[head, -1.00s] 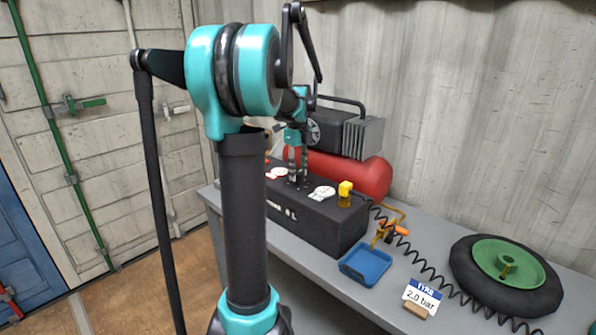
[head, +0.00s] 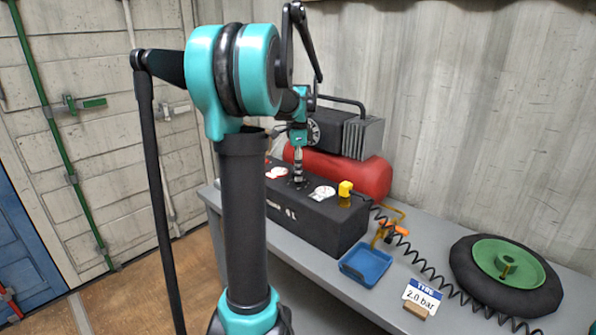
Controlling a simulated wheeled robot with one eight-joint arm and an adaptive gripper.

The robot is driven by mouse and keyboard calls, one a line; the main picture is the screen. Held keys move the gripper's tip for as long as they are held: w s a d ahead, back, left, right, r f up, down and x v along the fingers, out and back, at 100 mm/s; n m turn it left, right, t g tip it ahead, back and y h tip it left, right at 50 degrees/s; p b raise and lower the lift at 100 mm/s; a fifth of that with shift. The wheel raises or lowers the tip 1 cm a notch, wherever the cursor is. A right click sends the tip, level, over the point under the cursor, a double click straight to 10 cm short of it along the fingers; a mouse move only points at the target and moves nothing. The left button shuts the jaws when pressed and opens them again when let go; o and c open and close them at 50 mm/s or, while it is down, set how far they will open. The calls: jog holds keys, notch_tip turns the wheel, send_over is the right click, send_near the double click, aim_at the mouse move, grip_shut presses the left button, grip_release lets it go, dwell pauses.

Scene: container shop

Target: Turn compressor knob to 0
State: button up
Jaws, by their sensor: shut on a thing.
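The compressor has a black box front (head: 310,226) with a red tank (head: 365,178) behind it. Two white gauges lie on the box top, one (head: 277,172) left of my gripper and one (head: 322,193) right of it. My gripper (head: 298,180) points straight down between the gauges and is shut on the compressor knob, small and mostly hidden by the fingers. The knob's mark and setting cannot be read from here.
The grey bench (head: 330,289) carries a blue tray (head: 366,265), a yellow fitting (head: 345,188) with a coiled black hose, an orange-handled tool (head: 393,228), a "2.0 bar" tyre sign (head: 422,296) and a wheel with green hub (head: 505,262). A wall stands close behind.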

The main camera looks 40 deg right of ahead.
jog(key=n, duration=0.4)
jog(key=shift+n, duration=0.3)
jog(key=n, duration=0.9)
jog(key=shift+n, duration=2.1)
jog(key=o, duration=1.2)
jog(key=shift+c, duration=0.2)
jog(key=shift+r, duration=0.1)
notch_tip(320, 180, up, 12)
